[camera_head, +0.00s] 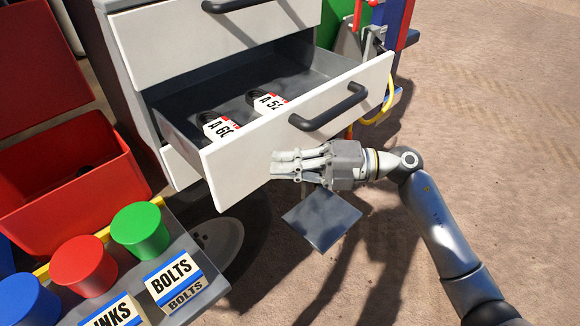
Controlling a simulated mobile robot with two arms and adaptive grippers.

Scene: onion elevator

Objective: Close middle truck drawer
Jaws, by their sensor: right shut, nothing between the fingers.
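The middle drawer (235,153) is pulled out of the white drawer cabinet, its grey inside showing. It has a white front with a dark bar handle (329,107). Two labelled items lie inside, marked "A 60" (219,128) and "A 52" (266,102). My right gripper (274,164) is shut and empty, with its fingers pointing left. It is in front of the drawer's front, below the handle; I cannot tell whether it touches the front. My left gripper is not in view.
The drawer above (190,40) looks shut. An open red box (75,200) stands at left. A bin tray with "BOLTS" labels (170,280) and red, green and blue round containers is at lower left. A grey plate (322,219) is below my gripper. Brown floor (500,130) is clear at right.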

